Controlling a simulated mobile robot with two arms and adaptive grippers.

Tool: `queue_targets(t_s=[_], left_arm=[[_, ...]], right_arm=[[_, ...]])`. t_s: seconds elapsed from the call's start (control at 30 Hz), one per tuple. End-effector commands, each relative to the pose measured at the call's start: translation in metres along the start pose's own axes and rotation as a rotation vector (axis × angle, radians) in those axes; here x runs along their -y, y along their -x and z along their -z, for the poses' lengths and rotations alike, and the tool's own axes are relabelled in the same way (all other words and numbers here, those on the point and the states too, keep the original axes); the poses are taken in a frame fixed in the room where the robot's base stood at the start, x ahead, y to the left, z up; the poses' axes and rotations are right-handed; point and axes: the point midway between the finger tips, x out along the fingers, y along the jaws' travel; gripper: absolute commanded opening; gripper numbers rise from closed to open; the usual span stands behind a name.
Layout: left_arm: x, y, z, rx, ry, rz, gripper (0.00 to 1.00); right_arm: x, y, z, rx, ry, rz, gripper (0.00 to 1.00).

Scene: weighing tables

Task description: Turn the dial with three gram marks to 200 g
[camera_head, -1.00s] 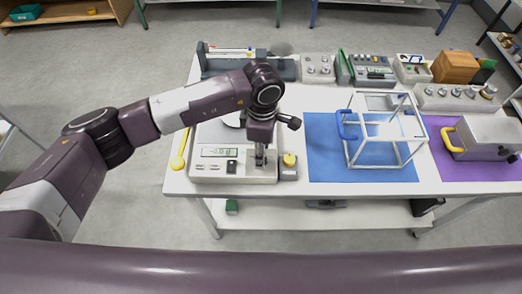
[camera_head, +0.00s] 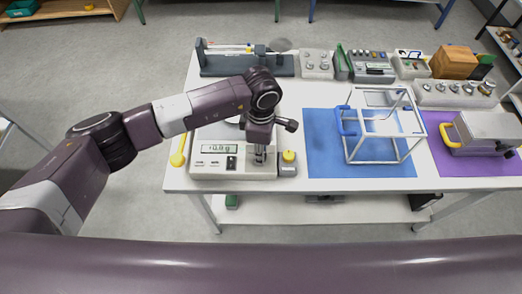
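A cream weighing scale (camera_head: 205,172) stands at the front left of the white table, with a lit display (camera_head: 216,149) on its front panel. My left gripper (camera_head: 260,157) points down over the right part of that panel. The dial with three gram marks cannot be made out; my gripper covers that part of the panel. The fingers are small and seen from above, so their opening and whether they touch anything cannot be told. My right gripper is out of view.
A small grey block with a yellow top (camera_head: 289,158) stands just right of my gripper. A yellow spoon-like tool (camera_head: 178,158) lies left of the scale. A white frame box (camera_head: 383,160) with a blue handle stands on a blue mat (camera_head: 322,168). Instruments line the back.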

Motion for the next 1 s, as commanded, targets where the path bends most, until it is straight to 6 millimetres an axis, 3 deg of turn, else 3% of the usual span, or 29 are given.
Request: queue_targets(t_s=[0.37, 1.0], left_arm=[[-0.001, -0.002, 0.0, 0.0, 0.122, -0.003, 0.0], [-0.002, -0.003, 0.0, 0.003, 0.697, -0.005, 0.0]], right_arm=[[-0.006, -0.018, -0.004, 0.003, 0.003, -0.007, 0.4], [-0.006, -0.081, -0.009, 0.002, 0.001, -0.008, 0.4]])
